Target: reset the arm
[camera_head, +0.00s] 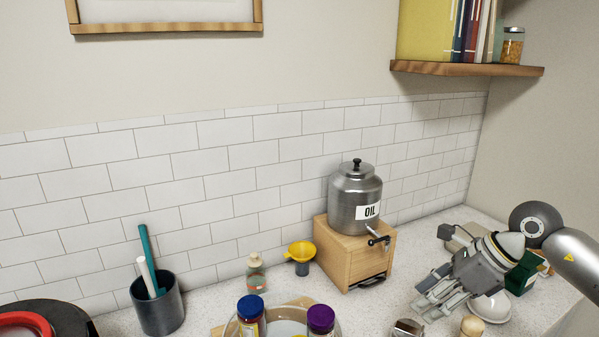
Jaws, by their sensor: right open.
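My right arm comes in from the right edge in the head view. My right gripper (428,303) is open and empty, with its fingers pointing down and to the left over the right part of the counter. A white bowl (492,308) and a green box (521,279) are partly hidden behind the gripper and wrist. My left gripper is not in view.
An oil dispenser (354,198) stands on a wooden box (352,257) left of my right gripper. A dark utensil cup (159,306), a small bottle (256,274) and a yellow funnel (300,252) stand farther left. A wooden shelf (466,69) hangs above.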

